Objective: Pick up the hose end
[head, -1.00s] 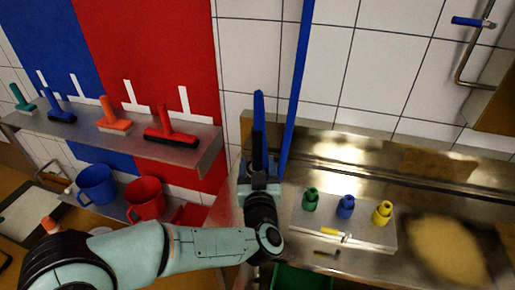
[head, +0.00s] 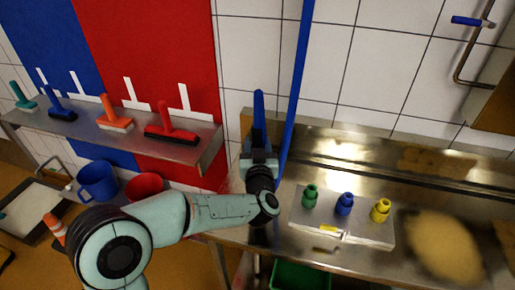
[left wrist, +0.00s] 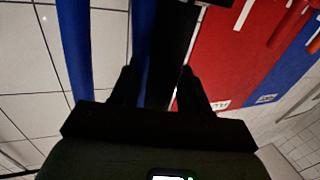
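The blue upright piece (head: 258,105), which looks like the hose end, stands near the wall above my left gripper (head: 257,150). In the left wrist view a long piece with a blue side (left wrist: 145,50) and a dark side passes between the fingers of my left gripper (left wrist: 157,82). The dark fingers are close on both sides of it. Whether they press on it is too dark to tell. The blue hose (head: 300,85) hangs from above, just right of the piece, and also shows in the left wrist view (left wrist: 75,45). My right gripper is not in view.
A steel counter on the right carries a tray (head: 365,240) with green, blue and yellow fittings. A shelf (head: 75,135) with brushes and squeegees is on the left, with mugs (head: 97,180) below. A green crate (head: 300,275) is under the counter.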

